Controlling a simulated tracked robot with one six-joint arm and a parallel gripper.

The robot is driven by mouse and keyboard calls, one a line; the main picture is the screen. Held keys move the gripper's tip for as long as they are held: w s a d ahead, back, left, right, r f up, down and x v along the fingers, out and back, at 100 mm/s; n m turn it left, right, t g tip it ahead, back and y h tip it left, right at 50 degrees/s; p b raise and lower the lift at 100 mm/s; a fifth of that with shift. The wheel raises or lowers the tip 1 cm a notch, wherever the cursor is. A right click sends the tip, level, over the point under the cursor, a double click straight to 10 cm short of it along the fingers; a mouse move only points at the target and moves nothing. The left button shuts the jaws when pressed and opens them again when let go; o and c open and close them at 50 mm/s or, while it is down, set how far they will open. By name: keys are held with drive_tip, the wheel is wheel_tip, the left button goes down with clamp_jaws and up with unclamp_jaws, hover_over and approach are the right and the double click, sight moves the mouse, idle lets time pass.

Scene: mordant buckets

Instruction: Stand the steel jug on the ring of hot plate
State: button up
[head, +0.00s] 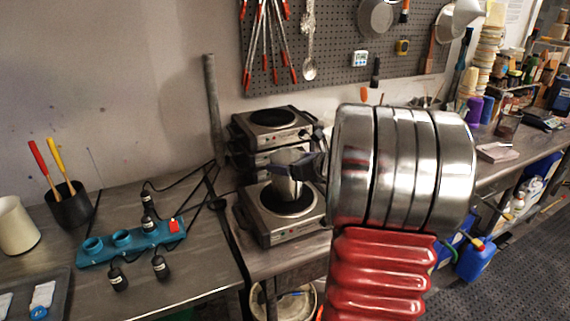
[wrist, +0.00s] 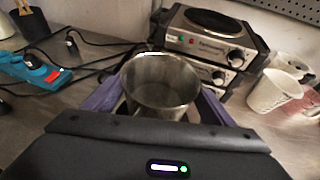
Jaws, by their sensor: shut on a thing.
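The steel jug (head: 287,187) is upright in the head view, over the black ring of the front hot plate (head: 280,232). I cannot tell whether its base touches the ring or hangs just above it. My gripper (head: 297,166) is shut on the jug, partly hidden behind my own arm. In the wrist view the jug (wrist: 161,84) shows its open mouth and looks empty, with a purple finger on each side of it. The front hot plate is mostly hidden there by the jug and gripper.
Stacked hot plates (head: 272,122) stand close behind the jug; they also show in the wrist view (wrist: 208,38). A blue power strip (head: 133,241) with black cables lies to the left. White cups (wrist: 273,92) stand to the right in the wrist view.

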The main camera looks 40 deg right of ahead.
drive_tip(key=shift+f, duration=0.3)
idle(0.7)
drive_tip(key=o, duration=2.2)
drive_tip(key=shift+c, duration=0.2)
drive_tip(key=shift+f, duration=0.15)
drive_tip(key=d+v, duration=0.1)
drive_tip(key=v, duration=1.2)
drive_tip(key=shift+s+a, duration=0.4)
drive_tip(key=shift+a, duration=0.1)
